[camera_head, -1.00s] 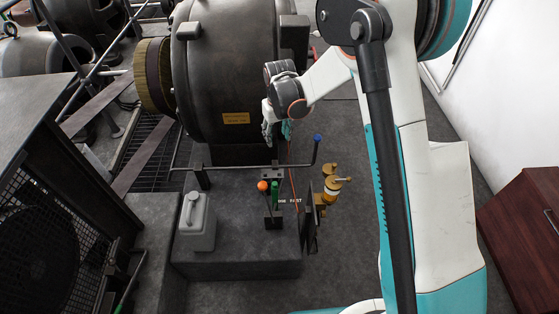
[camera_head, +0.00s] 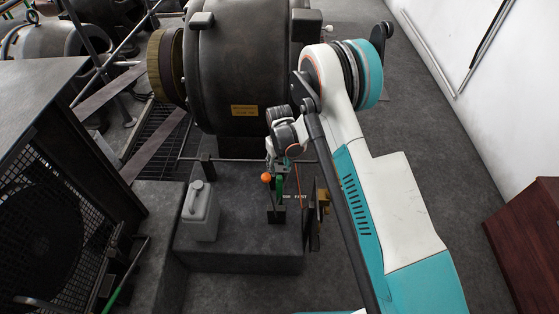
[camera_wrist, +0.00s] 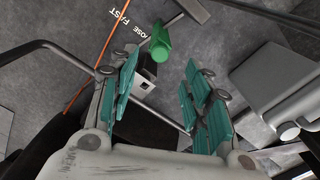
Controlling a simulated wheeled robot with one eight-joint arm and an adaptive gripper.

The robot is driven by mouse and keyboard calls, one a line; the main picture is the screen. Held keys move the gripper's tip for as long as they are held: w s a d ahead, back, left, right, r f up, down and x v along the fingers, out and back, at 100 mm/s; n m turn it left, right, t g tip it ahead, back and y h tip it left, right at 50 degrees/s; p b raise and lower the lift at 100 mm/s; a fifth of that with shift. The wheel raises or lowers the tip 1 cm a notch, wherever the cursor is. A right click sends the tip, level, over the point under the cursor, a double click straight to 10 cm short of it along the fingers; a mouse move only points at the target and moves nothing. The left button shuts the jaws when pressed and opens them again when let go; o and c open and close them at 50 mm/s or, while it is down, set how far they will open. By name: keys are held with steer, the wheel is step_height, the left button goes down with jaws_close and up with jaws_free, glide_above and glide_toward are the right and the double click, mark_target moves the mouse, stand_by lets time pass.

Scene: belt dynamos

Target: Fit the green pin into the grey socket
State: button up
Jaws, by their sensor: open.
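The green pin (camera_head: 279,184) stands upright beside the orange-knobbed lever on the grey plinth. In the wrist view the green pin (camera_wrist: 160,43) lies beyond the fingertips, slightly above the middle, and nothing grips it. A small block with a pale, dark-holed face, which looks like the grey socket (camera_wrist: 146,84), sits just below it in that view, partly behind the left finger. My gripper (camera_head: 277,163) is just above and behind the pin in the head view. Its teal fingers (camera_wrist: 162,92) are apart and empty in the wrist view.
The orange-knobbed lever (camera_head: 266,179) is close left of the pin. A grey jug (camera_head: 200,214) stands on the plinth further left. The large dark dynamo (camera_head: 240,70) rises behind. Brass fittings (camera_head: 322,197) are to the right. A thin bar and an orange cord (camera_wrist: 92,62) run near the gripper.

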mark_target(279, 177)
step_height(279, 177, down, 7)
steer(key=shift+f+b, duration=0.15)
steer(key=shift+b, duration=1)
jaws_close()
steer(key=shift+r+p, duration=0.8)
steer(key=shift+r, duration=1.5)
steer(key=shift+w, duration=0.1)
